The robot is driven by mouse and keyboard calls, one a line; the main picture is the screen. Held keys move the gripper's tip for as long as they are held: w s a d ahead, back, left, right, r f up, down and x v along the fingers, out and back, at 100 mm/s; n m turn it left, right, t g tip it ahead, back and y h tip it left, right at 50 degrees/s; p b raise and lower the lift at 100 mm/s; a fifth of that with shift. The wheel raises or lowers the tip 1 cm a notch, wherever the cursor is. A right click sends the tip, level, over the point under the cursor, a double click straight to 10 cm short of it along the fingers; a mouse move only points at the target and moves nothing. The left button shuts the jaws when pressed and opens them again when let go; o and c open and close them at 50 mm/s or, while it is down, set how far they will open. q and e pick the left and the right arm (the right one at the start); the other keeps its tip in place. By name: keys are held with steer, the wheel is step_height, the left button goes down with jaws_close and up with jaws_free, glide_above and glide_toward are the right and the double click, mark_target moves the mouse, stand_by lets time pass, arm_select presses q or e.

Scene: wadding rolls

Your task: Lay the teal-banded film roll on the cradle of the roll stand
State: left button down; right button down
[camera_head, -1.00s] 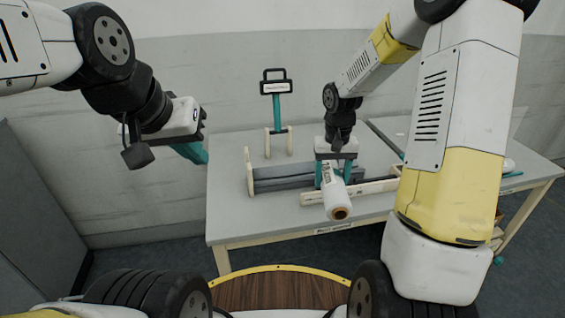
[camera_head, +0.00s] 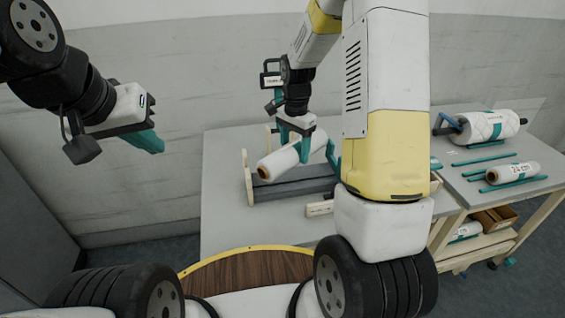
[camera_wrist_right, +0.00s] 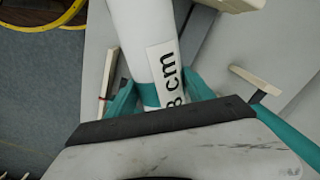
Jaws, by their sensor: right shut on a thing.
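The white film roll (camera_head: 273,165) is in my right gripper (camera_head: 296,148), which is shut around it. In the right wrist view, the roll (camera_wrist_right: 138,35) shows a teal band and a label ending in "8 cm" between the fingers of the right gripper (camera_wrist_right: 160,98). The roll is above the grey cradle (camera_head: 290,189) of the roll stand and appears apart from it. It slants across the cradle in the picture, its open core end toward the wooden end plate (camera_head: 248,180). My left gripper (camera_head: 147,140) is away to the left, empty; its jaw gap is unclear.
My right arm hides part of the table (camera_head: 225,220) and the stand's right side. A side table at right bears a large white roll (camera_head: 487,127), a smaller roll (camera_head: 513,172) and teal rods (camera_head: 484,159). Boxes (camera_head: 494,218) sit on a shelf below. A wooden bar (camera_head: 319,208) lies near the stand.

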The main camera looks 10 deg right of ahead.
steer(key=shift+w+a+r+m, duration=0.15)
steer(key=shift+w+m, duration=0.4)
steer(key=shift+m, duration=0.65)
steer(key=m, duration=0.2)
steer(key=w+m, duration=0.1)
steer(key=shift+r+m, duration=0.25)
steer(key=shift+m, duration=0.15)
steer(key=shift+w+f, duration=0.1)
steer(key=shift+f, duration=0.2)
steer(key=shift+m, duration=0.3)
steer(key=f, duration=0.9)
steer(key=shift+d+f, duration=0.15)
steer(key=shift+d, duration=0.05)
steer(key=shift+f, duration=0.35)
steer(key=shift+f, duration=0.25)
